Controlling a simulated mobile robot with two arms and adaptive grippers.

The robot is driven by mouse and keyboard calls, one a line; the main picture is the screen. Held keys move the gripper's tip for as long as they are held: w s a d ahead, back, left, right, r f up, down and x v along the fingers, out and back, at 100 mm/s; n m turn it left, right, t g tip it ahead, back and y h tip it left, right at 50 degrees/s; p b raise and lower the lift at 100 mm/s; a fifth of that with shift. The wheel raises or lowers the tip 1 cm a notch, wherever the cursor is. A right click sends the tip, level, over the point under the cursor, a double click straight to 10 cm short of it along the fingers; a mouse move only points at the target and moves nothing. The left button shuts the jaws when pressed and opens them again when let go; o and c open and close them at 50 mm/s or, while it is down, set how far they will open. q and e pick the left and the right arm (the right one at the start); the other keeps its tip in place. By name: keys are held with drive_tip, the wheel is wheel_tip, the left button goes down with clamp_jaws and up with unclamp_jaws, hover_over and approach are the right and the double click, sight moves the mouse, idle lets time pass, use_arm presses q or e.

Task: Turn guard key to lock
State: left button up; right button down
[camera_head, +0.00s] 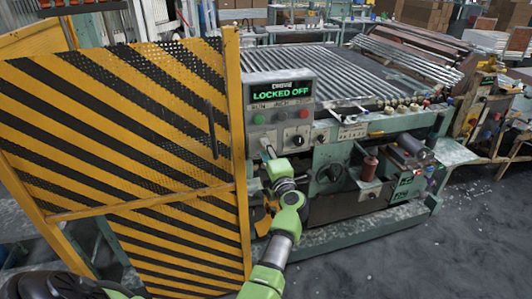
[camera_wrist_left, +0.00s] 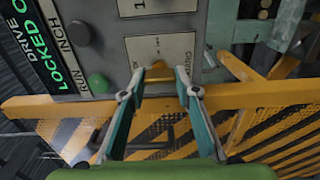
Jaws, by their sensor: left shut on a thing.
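The grey control panel (camera_head: 277,105) on the machine has a display (camera_head: 282,91) with green "LOCKED OFF" lettering. In the left wrist view the panel's white label plate (camera_wrist_left: 160,48) faces me, and the lit lettering (camera_wrist_left: 52,70) runs along its left. My left gripper (camera_head: 268,150) is at the panel's lower left edge. In the left wrist view its fingers (camera_wrist_left: 160,82) are shut on a small yellow guard key (camera_wrist_left: 157,76) at the label plate. The fingers partly hide the key. My right gripper does not show.
The yellow and black striped guard gate (camera_head: 120,120) stands just left of the panel. Green (camera_wrist_left: 98,83) and black buttons (camera_wrist_left: 78,33) are near my fingers. A selector knob (camera_head: 298,140) is to the right.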

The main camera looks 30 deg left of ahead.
use_arm(q)
drive_tip(key=shift+f, duration=0.15)
drive_tip(key=shift+c, duration=0.2)
drive_tip(key=o, duration=1.1)
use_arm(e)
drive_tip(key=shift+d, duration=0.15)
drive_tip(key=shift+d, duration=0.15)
use_arm(q)
drive_tip(key=shift+r, duration=0.2)
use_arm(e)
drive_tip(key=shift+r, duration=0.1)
